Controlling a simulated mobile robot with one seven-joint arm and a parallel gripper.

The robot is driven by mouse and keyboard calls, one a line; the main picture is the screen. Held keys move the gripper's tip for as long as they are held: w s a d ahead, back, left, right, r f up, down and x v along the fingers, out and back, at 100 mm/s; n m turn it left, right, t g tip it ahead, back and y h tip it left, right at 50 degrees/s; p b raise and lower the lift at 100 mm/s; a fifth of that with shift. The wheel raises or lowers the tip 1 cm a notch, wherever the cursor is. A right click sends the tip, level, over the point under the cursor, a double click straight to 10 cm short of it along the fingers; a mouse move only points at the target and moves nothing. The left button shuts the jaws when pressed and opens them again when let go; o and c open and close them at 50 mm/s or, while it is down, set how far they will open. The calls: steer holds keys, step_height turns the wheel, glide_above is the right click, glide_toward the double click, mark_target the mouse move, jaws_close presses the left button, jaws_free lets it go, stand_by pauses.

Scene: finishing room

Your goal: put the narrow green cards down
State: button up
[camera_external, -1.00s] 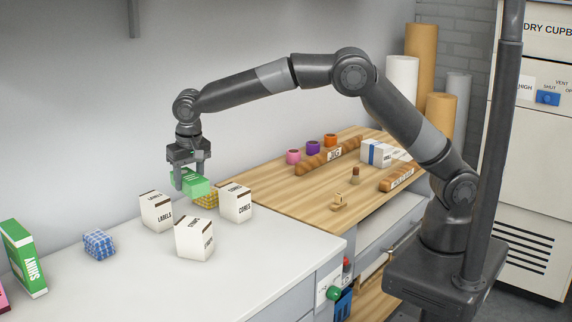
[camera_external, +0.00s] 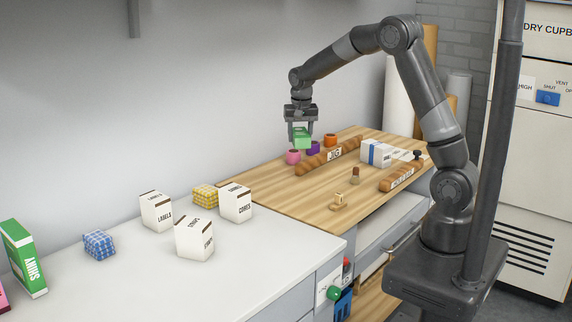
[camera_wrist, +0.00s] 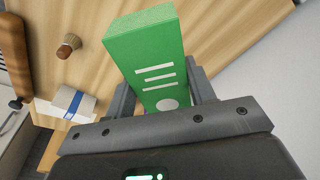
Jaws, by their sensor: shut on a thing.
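The narrow green cards (camera_external: 302,139) are a small green box with white lines and a white dot, seen close up in the wrist view (camera_wrist: 150,60). My gripper (camera_external: 301,136) is shut on the green box and holds it in the air over the back left part of the wooden worktop (camera_external: 270,192). The fingers also show on both sides of the box in the wrist view (camera_wrist: 163,100).
Pink (camera_external: 293,157), purple (camera_external: 313,148) and orange (camera_external: 330,140) cups stand near the held box. The wood's front left is mostly clear. White boxes (camera_external: 195,238) stand on the white counter.

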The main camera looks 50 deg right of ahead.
steer(key=s+d, duration=0.2)
steer(key=d, duration=0.1)
glide_above(279, 189)
steer(key=shift+m, duration=0.3)
step_height(279, 189, down, 12)
steer(key=shift+a+f, duration=0.1)
steer(key=shift+f, duration=1.95)
steer(key=shift+f, duration=0.1)
steer(key=o, duration=1.1)
